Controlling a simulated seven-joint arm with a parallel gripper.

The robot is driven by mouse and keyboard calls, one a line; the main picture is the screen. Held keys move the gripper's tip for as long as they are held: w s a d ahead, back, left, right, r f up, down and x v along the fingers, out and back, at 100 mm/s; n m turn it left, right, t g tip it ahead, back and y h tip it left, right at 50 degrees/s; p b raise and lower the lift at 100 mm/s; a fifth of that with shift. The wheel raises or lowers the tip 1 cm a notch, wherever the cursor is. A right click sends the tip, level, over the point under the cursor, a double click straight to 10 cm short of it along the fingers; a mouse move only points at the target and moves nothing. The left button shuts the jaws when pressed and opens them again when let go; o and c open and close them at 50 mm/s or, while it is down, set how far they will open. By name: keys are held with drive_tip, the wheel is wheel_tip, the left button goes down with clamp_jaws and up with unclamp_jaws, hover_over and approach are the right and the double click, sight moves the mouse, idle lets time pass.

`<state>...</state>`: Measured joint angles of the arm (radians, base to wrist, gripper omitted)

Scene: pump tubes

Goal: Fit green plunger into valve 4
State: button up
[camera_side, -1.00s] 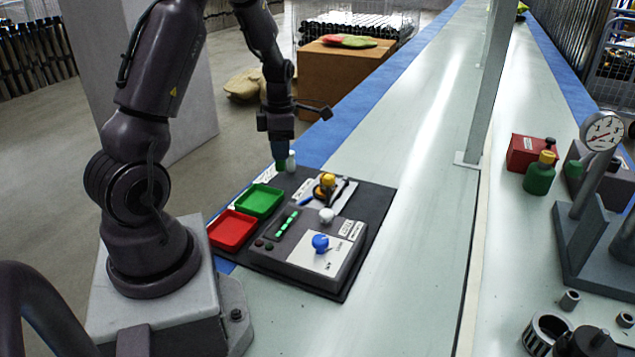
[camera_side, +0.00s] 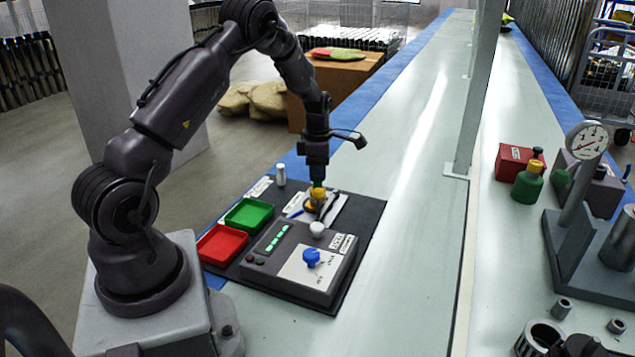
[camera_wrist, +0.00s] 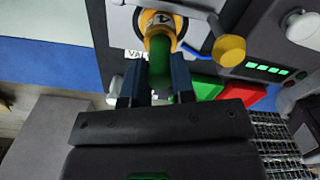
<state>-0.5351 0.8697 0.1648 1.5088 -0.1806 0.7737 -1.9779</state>
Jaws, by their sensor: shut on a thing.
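My gripper (camera_wrist: 158,85) is shut on the green plunger (camera_wrist: 160,68), which stands between its two fingers in the wrist view. The plunger's far end lines up with the yellow-ringed valve (camera_wrist: 160,22), which bears a small marked label. In the side view my gripper (camera_side: 317,180) points straight down right over the yellow valve (camera_side: 316,195), and only a sliver of green shows between them. I cannot tell whether the plunger's tip is inside the valve or just above it.
A white cylinder (camera_side: 281,175) stands at the mat's back left. A green tray (camera_side: 250,215) and a red tray (camera_side: 222,244) lie left of the grey console (camera_side: 300,262) with its blue knob (camera_side: 311,257). A yellow knob (camera_wrist: 229,50) is close beside the valve.

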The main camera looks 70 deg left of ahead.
drive_tip(key=shift+f, duration=1.55)
